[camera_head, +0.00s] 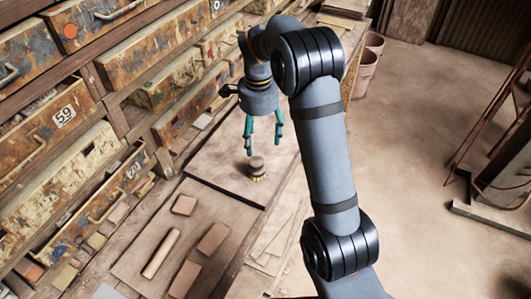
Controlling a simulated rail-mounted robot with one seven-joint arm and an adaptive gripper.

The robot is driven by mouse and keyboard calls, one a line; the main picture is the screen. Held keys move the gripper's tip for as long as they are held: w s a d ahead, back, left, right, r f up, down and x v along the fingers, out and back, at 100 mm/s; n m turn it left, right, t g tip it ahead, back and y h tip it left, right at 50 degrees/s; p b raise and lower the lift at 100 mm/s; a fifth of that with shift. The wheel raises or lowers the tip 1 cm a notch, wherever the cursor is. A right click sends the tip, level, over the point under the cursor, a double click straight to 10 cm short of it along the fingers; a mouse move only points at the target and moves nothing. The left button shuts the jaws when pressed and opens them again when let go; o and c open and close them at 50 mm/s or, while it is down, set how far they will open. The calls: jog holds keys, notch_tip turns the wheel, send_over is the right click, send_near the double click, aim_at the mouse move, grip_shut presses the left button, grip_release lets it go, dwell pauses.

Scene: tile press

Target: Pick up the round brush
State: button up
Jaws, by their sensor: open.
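The round brush (258,168) stands upright on a flat board on the workbench, with its bristles down and its darker round top up. My gripper (263,150) points down just above the brush, with its teal fingers spread apart. The fingertips are a little above and to either side of the brush top in this view. Nothing is between the fingers, and I cannot tell the exact height gap. The brush is not hidden by the arm.
A board (205,235) nearer the front holds a pale roller (161,254) and several brown tiles (213,238). Rusty drawers (60,115) line the left, some pulled out. Stacked buckets (366,66) stand behind on the floor. Open floor lies to the right.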

aim_at(256, 160)
jog(key=shift+s+m, duration=0.25)
jog(key=shift+m, duration=0.65)
jog(key=m, duration=0.1)
jog(key=s, duration=0.1)
jog(key=m, duration=0.1)
jog(key=shift+s+a+r+m, duration=0.25)
jog(key=shift+s+m, duration=0.05)
jog(key=shift+f+m, duration=0.1)
jog(key=shift+m, duration=0.2)
notch_tip(256, 160, down, 4)
jog(key=shift+w+d+f, duration=0.1)
jog(key=shift+f, duration=0.1)
jog(key=shift+w+a+f+p, duration=0.15)
jog(key=shift+f+p, duration=0.55)
jog(key=shift+f, duration=0.85)
jog(key=shift+s+a+f+p, duration=0.15)
jog(key=shift+f+p, duration=0.5)
jog(key=shift+f, duration=0.85)
jog(key=c, duration=0.3)
jog(key=c, duration=1)
jog(key=shift+w+r, duration=0.1)
jog(key=shift+r, duration=0.05)
jog(key=shift+c, duration=0.2)
